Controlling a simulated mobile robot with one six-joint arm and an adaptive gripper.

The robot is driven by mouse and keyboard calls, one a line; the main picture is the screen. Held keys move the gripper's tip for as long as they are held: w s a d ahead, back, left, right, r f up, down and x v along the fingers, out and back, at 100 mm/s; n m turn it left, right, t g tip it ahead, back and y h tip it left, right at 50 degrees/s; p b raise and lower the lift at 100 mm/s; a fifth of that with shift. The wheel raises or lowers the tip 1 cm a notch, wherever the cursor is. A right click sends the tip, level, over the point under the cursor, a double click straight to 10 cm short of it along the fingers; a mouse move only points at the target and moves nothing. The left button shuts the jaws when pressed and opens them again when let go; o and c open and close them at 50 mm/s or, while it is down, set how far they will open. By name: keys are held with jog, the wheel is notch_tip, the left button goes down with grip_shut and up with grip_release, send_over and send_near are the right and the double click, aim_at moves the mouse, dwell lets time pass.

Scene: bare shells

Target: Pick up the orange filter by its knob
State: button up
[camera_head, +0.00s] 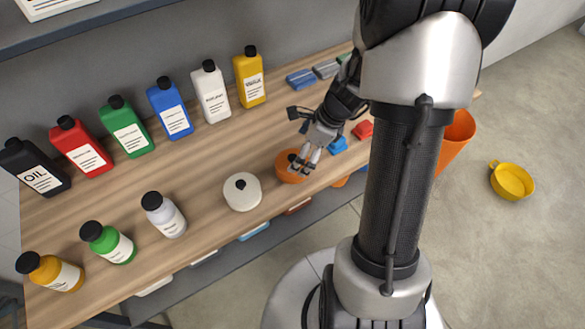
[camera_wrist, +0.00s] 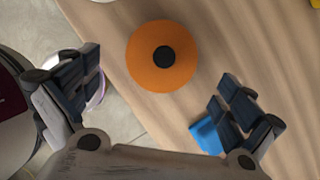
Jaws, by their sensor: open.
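The orange filter (camera_head: 288,170) is a round disc on the wooden workbench, near its front edge. Its black knob (camera_wrist: 164,57) stands up at its centre in the wrist view, where the orange disc (camera_wrist: 146,76) shows whole. My gripper (camera_head: 304,168) is open and empty, close over the right side of the filter in the head view. In the wrist view my gripper's two fingers (camera_wrist: 155,95) are spread wide, and the filter lies beyond them, between their lines. I see no contact with the knob. In the head view the fingers partly cover the filter.
A white filter (camera_head: 242,195) with a black knob sits left of the orange one. A blue item (camera_head: 338,145) and a red item (camera_head: 363,130) lie to the right. Several bottles, including a yellow one (camera_head: 249,80), line the back. An orange bucket (camera_head: 455,140) stands beyond the bench.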

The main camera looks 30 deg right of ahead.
aim_at(295, 157)
jog(key=shift+w+b+x, duration=0.15)
jog(key=shift+b+x, duration=0.55)
jog(key=shift+x, duration=0.85)
jog(key=shift+w+b+x, duration=0.1)
jog(key=shift+b+x, duration=0.6)
jog(key=shift+x, duration=0.85)
jog(key=shift+r, duration=0.15)
jog(key=c, duration=1.1)
jog(key=shift+r, duration=0.1)
